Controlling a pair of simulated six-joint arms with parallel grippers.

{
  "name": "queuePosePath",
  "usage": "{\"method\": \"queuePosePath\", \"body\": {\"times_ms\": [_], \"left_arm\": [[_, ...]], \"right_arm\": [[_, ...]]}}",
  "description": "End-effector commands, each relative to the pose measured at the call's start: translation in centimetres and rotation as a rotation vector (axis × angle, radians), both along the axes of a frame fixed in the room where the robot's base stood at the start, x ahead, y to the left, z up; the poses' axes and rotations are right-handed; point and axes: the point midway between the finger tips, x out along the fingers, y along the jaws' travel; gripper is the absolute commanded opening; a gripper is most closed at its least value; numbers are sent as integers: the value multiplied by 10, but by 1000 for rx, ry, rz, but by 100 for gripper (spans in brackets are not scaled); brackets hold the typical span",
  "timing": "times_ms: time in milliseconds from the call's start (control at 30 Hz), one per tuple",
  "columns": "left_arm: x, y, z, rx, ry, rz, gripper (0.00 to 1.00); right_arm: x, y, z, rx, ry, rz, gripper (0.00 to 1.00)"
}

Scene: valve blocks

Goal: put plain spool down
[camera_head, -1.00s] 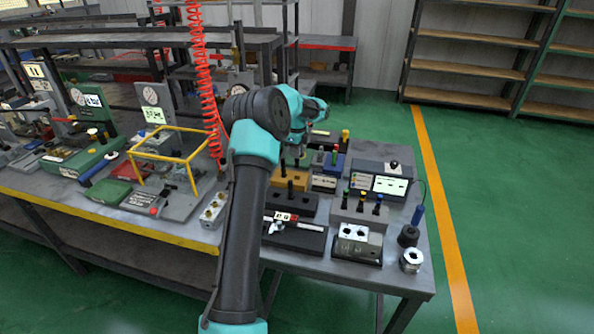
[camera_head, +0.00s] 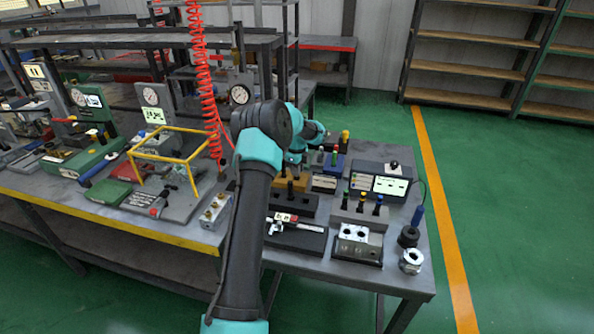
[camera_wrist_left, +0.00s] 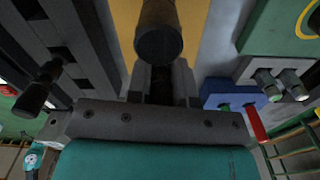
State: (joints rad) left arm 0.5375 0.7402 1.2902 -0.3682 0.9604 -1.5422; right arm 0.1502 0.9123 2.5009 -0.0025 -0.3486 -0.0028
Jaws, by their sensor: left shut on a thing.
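My left gripper (camera_wrist_left: 160,85) is shut on a dark round spool (camera_wrist_left: 158,38), whose end faces the camera in the left wrist view. Behind the spool in that view is the orange-yellow block (camera_wrist_left: 126,25). In the head view my left gripper (camera_head: 294,170) is low over the orange block (camera_head: 283,184), partly hidden by my own arm. The held spool cannot be made out clearly there. Whether it touches the block or sits in a hole, I cannot tell. My right gripper is in neither view.
A blue block (camera_head: 333,163) with coloured pins is to the right.

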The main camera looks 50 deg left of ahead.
Motion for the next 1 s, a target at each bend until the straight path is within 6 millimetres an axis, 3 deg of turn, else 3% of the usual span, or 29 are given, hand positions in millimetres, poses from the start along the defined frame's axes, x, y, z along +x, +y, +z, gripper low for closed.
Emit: {"method": "queuePosePath", "body": {"times_ms": [433, 467, 700, 1000], "left_arm": [[0, 0, -5, 0, -1, 0, 0], [0, 0, -6, 0, -1, 0, 23], [0, 0, -5, 0, -1, 0, 46], [0, 0, -4, 0, -1, 0, 46]], "right_arm": [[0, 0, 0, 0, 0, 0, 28], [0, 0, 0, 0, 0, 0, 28], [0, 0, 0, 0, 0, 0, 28], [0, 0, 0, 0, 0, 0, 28]]}}
